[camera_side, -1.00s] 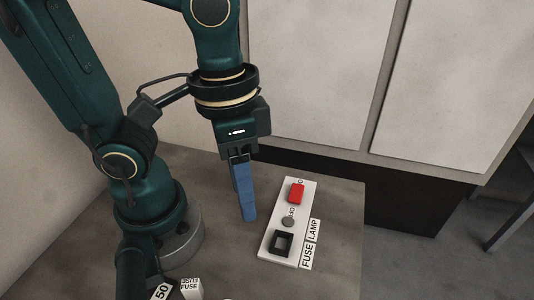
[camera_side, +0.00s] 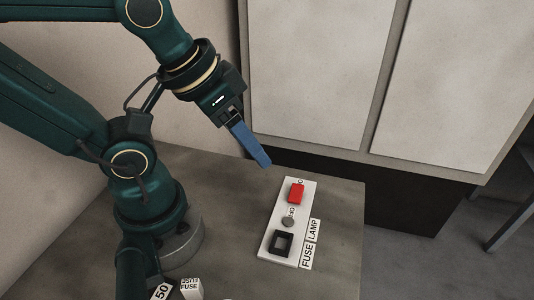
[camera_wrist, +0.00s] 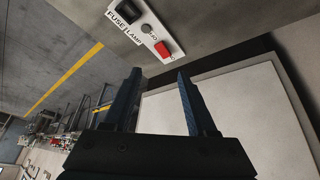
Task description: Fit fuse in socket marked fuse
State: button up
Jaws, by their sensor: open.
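The fuse is a white block (camera_side: 191,288) with a FUSE label, standing at the bottom edge of the side view near my base, partly cut off by the frame. The socket is a black square frame (camera_side: 283,243) at the near end of a white panel (camera_side: 270,250), beside the FUSE label; it looks empty. It also shows in the wrist view as a dark square (camera_wrist: 128,10). My gripper (camera_side: 264,161) is raised and tilted, above and left of the panel's far end, away from the fuse. In the wrist view its two blue fingers (camera_wrist: 158,76) are apart with nothing between them.
The panel also bears a red switch (camera_side: 297,192) and a grey round knob (camera_side: 288,221), with a LAMP label (camera_side: 314,230) alongside. A block marked 50 (camera_side: 161,292) is by the fuse. Pale cabinet doors (camera_side: 305,75) rise behind the table. The table's middle is bare.

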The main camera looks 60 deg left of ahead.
aim_at(195, 284)
jog(key=s+d+f+m+g, duration=0.1)
jog(key=s+d+f+g, duration=0.2)
jog(key=s+d+f+m+g+y, duration=0.1)
jog(key=s+d+f+m+g, duration=0.1)
jog(key=s+d+f+g, duration=0.1)
jog(key=s+d+f+m+g, duration=0.2)
jog(key=s+d+f+g, duration=0.1)
jog(key=s+f, duration=0.1)
jog(key=shift+s+d+g+y, duration=0.3)
jog(key=shift+s+y, duration=0.1)
jog(key=shift+s, duration=0.2)
jog(key=shift+s+f, duration=0.35)
jog(key=shift+s, duration=0.05)
jog(key=shift+x, duration=2.35)
jog(key=shift+a, duration=0.1)
jog(key=shift+c, duration=0.3)
grip_shut()
